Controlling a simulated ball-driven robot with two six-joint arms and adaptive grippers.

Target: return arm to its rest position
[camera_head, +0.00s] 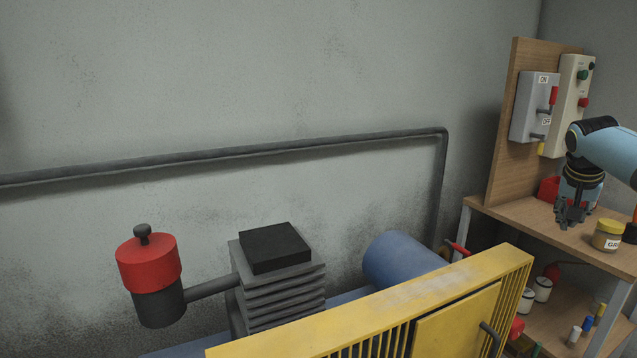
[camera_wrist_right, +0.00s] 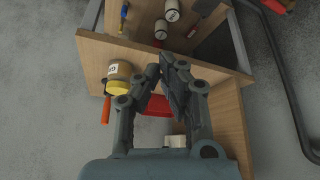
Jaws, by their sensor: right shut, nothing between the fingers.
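My right arm (camera_head: 608,150) comes in from the right edge in the head view. Its right gripper (camera_head: 571,222) points down over the wooden shelf at the right. In the wrist view the right gripper (camera_wrist_right: 165,75) is shut, with its dark fingertips together and nothing held between them. My left gripper is in neither view.
A wooden shelf unit (camera_head: 490,211) carries a yellow-lidded jar (camera_head: 608,235) beside the gripper. A switch box (camera_head: 534,106) and a button box (camera_head: 570,105) are on its backboard. The compressor has a yellow guard (camera_head: 370,318), a blue tank (camera_head: 398,262) and a red-topped filter (camera_head: 148,265).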

